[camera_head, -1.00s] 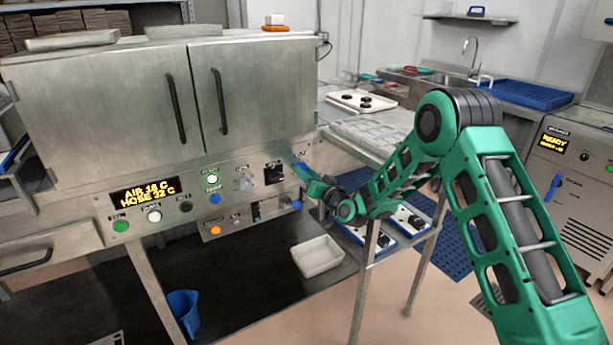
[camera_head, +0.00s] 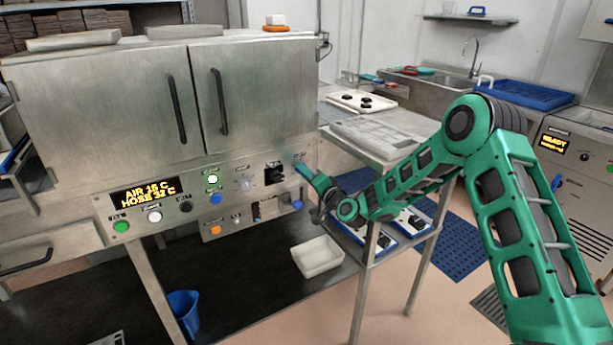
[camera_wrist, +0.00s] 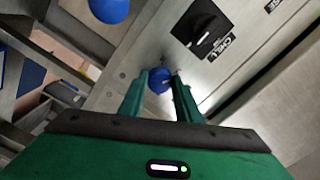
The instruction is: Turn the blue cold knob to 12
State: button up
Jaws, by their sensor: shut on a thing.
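The blue cold knob (camera_wrist: 159,80) sits between the two green fingertips of my gripper (camera_wrist: 161,84) in the wrist view. The fingers are shut on its sides. A small pale mark shows on the knob's face; no scale or number around it can be read. In the head view my gripper (camera_head: 303,169) reaches the right end of the steel control panel (camera_head: 228,186), and the gripper hides the knob there.
A black CHILL knob (camera_wrist: 203,38) is close beside the held knob. Another blue knob (camera_wrist: 108,8) is on the lower panel. A display (camera_head: 145,192) reads AIR 16 C, HOSE 32 C. A white tray (camera_head: 318,257) lies below, and a side table (camera_head: 380,135) stands at right.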

jog(key=shift+w+d+f, duration=0.1)
jog(key=shift+w+d, duration=0.1)
jog(key=shift+d, duration=0.2)
jog(key=o, duration=1.1)
jog(key=shift+c, duration=0.2)
jog(key=shift+s+a, duration=0.1)
jog(key=shift+a, duration=0.1)
jog(key=shift+s, duration=0.1)
jog(key=v, duration=1)
jog(key=shift+d, duration=0.3)
jog(key=shift+s, duration=0.1)
